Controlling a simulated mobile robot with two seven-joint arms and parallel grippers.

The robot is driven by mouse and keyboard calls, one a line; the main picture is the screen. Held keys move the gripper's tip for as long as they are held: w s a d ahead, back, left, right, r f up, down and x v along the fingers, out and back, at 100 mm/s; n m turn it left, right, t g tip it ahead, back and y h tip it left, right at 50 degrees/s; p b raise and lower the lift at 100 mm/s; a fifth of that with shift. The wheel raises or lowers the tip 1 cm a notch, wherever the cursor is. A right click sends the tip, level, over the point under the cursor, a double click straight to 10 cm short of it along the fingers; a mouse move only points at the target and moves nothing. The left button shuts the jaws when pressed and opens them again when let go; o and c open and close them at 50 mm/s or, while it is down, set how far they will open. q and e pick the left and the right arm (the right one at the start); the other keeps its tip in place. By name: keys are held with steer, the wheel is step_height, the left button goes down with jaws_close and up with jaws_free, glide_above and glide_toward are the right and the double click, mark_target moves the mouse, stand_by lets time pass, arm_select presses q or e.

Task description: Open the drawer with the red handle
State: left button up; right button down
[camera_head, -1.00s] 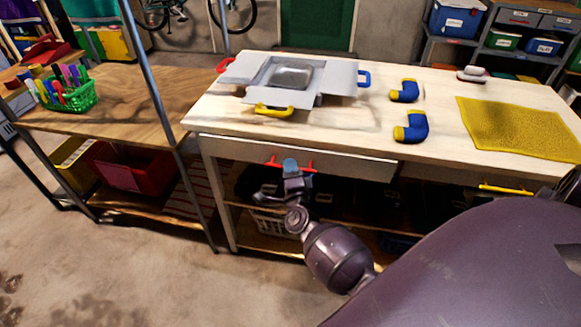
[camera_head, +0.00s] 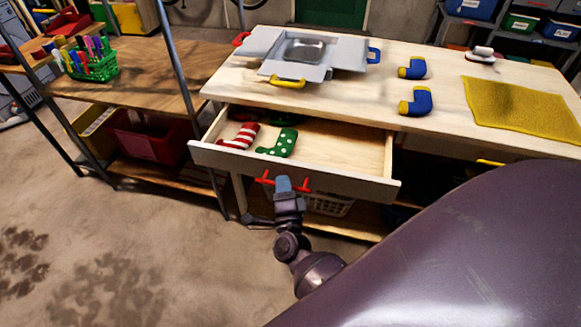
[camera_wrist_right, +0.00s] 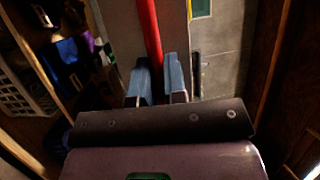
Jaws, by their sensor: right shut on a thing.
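The drawer (camera_head: 340,184) under the light wooden table stands pulled out, with its inside showing. Its red handle (camera_head: 304,185) is on the front panel. My right gripper (camera_head: 284,186) is shut on this handle, in front of the panel. In the right wrist view the red handle (camera_wrist_right: 150,35) runs between the two blue fingertips (camera_wrist_right: 158,82). A red and white striped sock (camera_head: 240,136) and a green sock with white dots (camera_head: 279,143) lie in the drawer, towards its left. My left gripper is not in view.
On the tabletop (camera_head: 370,120) are a grey box with open flaps (camera_head: 345,52), blue and yellow socks (camera_head: 416,103), and a yellow mat (camera_head: 525,112). A second, yellow handle (camera_head: 490,163) shows at the right. A shelf with a green basket (camera_head: 95,68) stands left. The floor in front is clear.

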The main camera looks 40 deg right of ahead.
steer(key=shift+s+a, duration=1.2)
steer(key=shift+a, duration=0.3)
steer(key=c, duration=1.2)
jaws_free()
steer(key=shift+s, duration=0.1)
steer(key=v, duration=1)
steer(key=shift+s+a+f, duration=0.1)
steer(key=shift+s+a, duration=0.1)
steer(key=shift+s, duration=0.05)
